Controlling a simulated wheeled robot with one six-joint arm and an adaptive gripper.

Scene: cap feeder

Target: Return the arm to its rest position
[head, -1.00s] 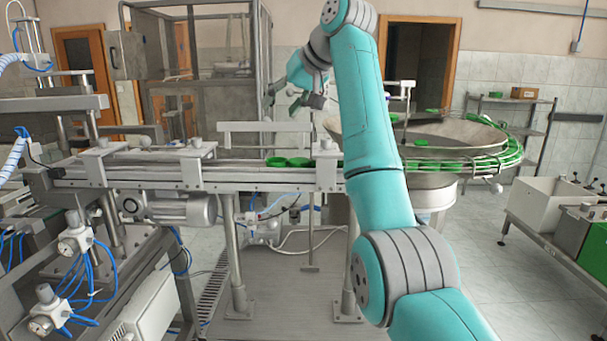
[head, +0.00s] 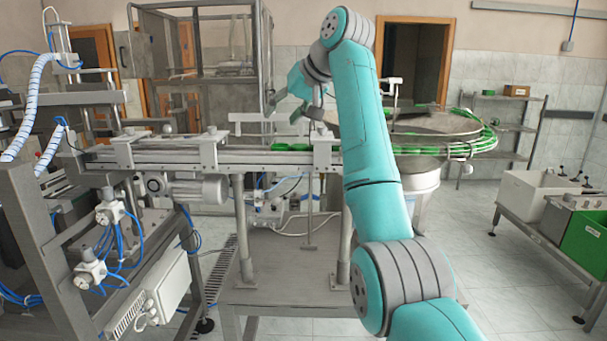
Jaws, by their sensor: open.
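My arm is raised and bent in the middle of the head view, in front of the cap feeder. My gripper (head: 299,116) hangs at the arm's far end, left of the upper link and just above the conveyor. Its fingers are small and partly hard to make out, but they are apart with nothing visible between them. Green caps (head: 284,147) lie on the conveyor track (head: 230,157) just below and left of my gripper. The feeder bowl (head: 425,122) is behind my arm on the right, partly hidden by it.
A green bin (head: 587,238) and a white bin (head: 533,193) stand on a low bench at right. A framed glass cabinet (head: 197,70) rises behind the conveyor. Metal stands with blue hoses (head: 108,238) fill the left. Open tiled floor (head: 475,240) lies at right.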

